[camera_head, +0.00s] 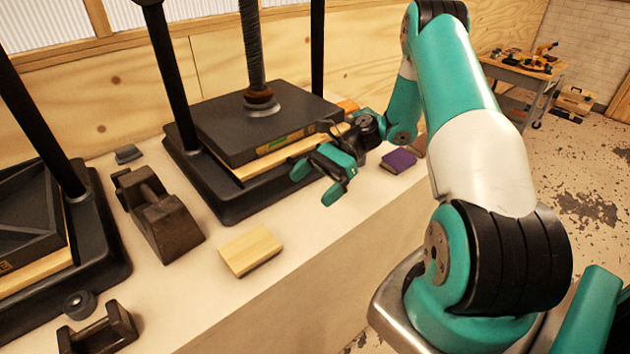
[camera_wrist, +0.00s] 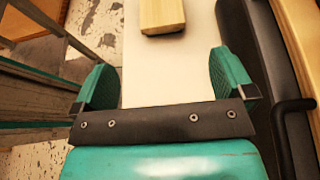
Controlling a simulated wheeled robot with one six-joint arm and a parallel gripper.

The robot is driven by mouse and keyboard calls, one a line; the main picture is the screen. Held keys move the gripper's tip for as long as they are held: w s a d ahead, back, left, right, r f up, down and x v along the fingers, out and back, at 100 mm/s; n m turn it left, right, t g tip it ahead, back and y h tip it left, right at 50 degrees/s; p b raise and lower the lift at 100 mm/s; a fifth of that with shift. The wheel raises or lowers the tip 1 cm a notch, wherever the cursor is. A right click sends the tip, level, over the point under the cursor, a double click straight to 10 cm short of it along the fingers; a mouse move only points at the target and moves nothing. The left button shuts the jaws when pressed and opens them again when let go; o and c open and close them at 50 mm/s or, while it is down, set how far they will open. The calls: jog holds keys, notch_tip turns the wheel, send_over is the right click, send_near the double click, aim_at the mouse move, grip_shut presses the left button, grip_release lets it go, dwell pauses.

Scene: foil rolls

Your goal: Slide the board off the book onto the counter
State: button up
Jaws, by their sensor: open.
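A pale wooden board (camera_head: 250,248) lies near the counter's front edge, to the lower left of my gripper. A thin dark layer shows under its near edge; I cannot tell whether that is a book. The board also shows at the top of the wrist view (camera_wrist: 162,14), ahead of the fingers. My gripper (camera_head: 316,181) is open and empty above the counter (camera_head: 308,222), apart from the board. In the wrist view its two green fingers (camera_wrist: 164,78) are spread with bare counter between them. A purple book (camera_head: 398,160) lies behind my gripper, to its right.
A large black press (camera_head: 235,192) stands directly behind the gripper, and another (camera_head: 95,245) stands at left. Dark weights (camera_head: 160,218) sit left of the board. The counter between gripper and board is clear. Its front edge drops to the floor.

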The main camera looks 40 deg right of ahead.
aim_at(252, 246)
jog(key=shift+d+f, duration=0.15)
jog(key=p+x, duration=0.4)
jog(key=x, duration=1.3)
jog(key=shift+a, duration=0.3)
jog(key=c, duration=0.8)
jog(key=shift+d, duration=0.1)
